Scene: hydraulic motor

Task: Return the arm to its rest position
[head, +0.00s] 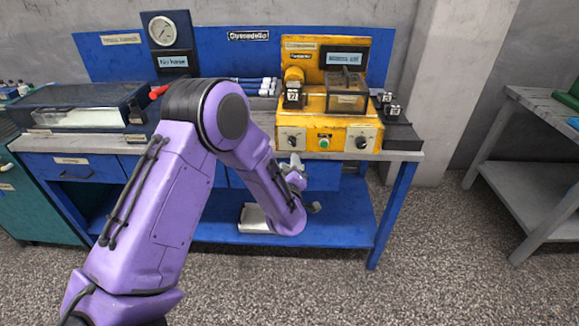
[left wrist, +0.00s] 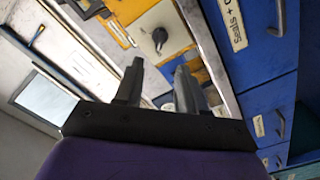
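My left arm (head: 165,215) is purple and reaches in from the lower left of the head view, bent at a dark elbow joint. Its left gripper (head: 294,172) is mostly hidden behind the forearm, in front of the bench's front edge. In the left wrist view the two dark fingers of the left gripper (left wrist: 157,76) stand apart with nothing seen between them. My right arm and gripper show in neither view.
The blue workbench (head: 386,215) carries a yellow test unit (head: 325,105) with knobs, a pressure gauge (head: 163,31) and a dark-framed tray (head: 75,115). Blue drawers (left wrist: 263,80) are close in the left wrist view. A grey table (head: 525,170) stands right; floor between is clear.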

